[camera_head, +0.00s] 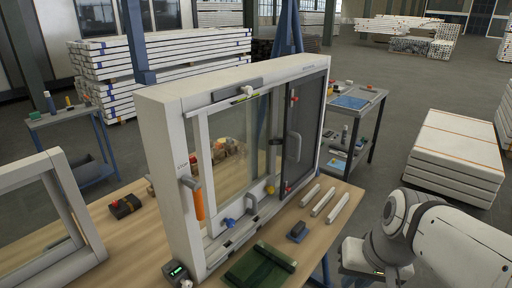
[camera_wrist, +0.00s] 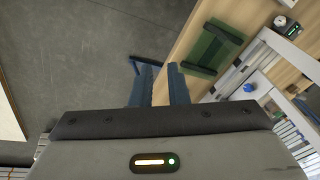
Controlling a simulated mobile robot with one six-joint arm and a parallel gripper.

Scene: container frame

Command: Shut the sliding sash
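A large white window frame (camera_head: 170,165) stands upright on a wooden workbench in the head view. An orange-gripped lever (camera_head: 198,203) sits on the left jamb. My gripper (camera_wrist: 158,78) shows in the wrist view with its two blue fingers apart and nothing between them. It points past the bench edge over the floor, apart from the frame.
A tool cart (camera_head: 355,105) stands behind. Another frame (camera_head: 45,215) is at left.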

